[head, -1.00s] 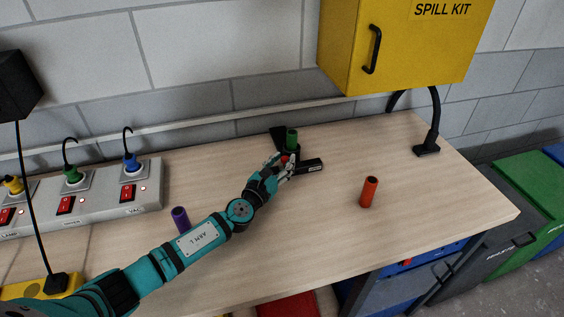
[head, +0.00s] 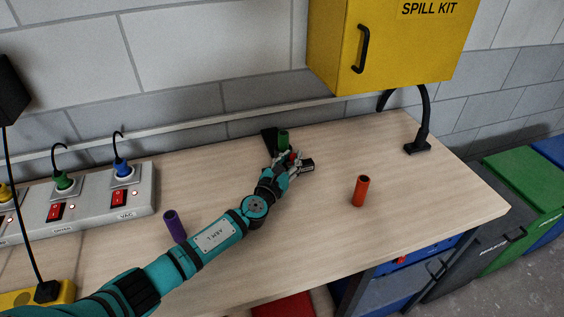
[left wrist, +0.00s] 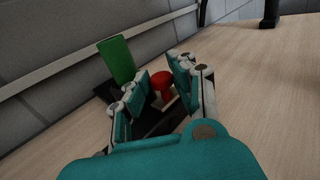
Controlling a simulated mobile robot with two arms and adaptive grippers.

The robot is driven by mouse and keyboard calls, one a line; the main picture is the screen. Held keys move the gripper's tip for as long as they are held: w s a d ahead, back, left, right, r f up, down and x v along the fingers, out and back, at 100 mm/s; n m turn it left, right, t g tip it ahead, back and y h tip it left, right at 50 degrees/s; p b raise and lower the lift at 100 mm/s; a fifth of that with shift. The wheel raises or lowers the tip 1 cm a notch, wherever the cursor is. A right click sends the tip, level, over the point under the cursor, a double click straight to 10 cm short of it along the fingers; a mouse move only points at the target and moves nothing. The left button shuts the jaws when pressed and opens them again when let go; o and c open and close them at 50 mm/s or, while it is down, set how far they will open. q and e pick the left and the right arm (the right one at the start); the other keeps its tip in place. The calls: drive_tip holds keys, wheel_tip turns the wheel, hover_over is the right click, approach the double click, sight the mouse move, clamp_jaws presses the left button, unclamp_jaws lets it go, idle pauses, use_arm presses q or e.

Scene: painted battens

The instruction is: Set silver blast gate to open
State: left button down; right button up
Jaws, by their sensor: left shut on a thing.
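In the left wrist view the red knob (left wrist: 162,82) stands on a small pale plate, the only part that could be silver. My left gripper (head: 291,157) is shut on the red knob, with fingers on both sides of it. The fingers hide much of the gate. My right gripper is not in view.
An orange-red cylinder (head: 360,191) stands to the right and a purple one (head: 175,226) beside my left arm. A power strip (head: 100,204) lies at left. A yellow spill kit cabinet (head: 335,50) hangs above. A black curved stand (head: 418,147) is at the right rear.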

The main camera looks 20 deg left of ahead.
use_arm(q)
drive_tip(key=shift+d, duration=0.1)
drive_tip(key=c, duration=1.5)
unclamp_jaws()
drive_tip(key=o, duration=0.4)
drive_tip(key=shift+d, duration=0.15)
drive_tip(key=shift+c, duration=0.2)
drive_tip(key=shift+a, duration=0.2)
